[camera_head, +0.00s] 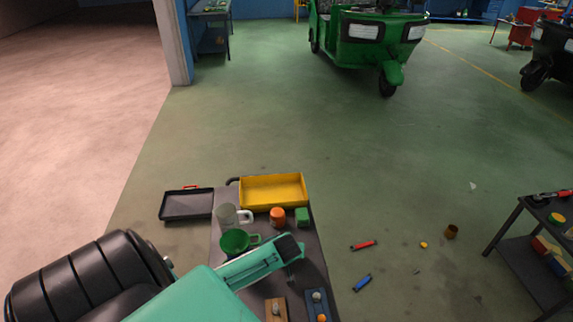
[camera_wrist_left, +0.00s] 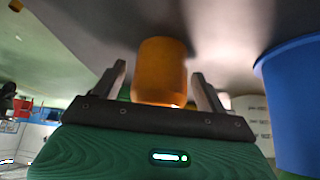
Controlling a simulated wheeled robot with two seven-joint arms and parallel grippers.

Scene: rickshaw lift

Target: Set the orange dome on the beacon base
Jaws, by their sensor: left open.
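The orange dome (camera_head: 277,218) stands on the grey cart top, between a pale mug and a green block. In the left wrist view the orange dome (camera_wrist_left: 162,72) shows between and beyond the two fingers, with no clear contact. My left gripper (camera_head: 291,246) reaches in from the lower left, just on the near side of the dome. In the wrist view my left gripper (camera_wrist_left: 160,90) is open, with a finger on each side of the orange shape. I cannot tell which thing is the beacon base. My right gripper is not in view.
A pale mug (camera_head: 226,216), a green mug (camera_head: 235,241) and a green block (camera_head: 302,216) stand close by. A yellow tray (camera_head: 273,190) is behind them, and a black tray (camera_head: 187,205) lies left. A wooden block (camera_head: 277,311) and a blue one (camera_head: 317,303) sit nearer.

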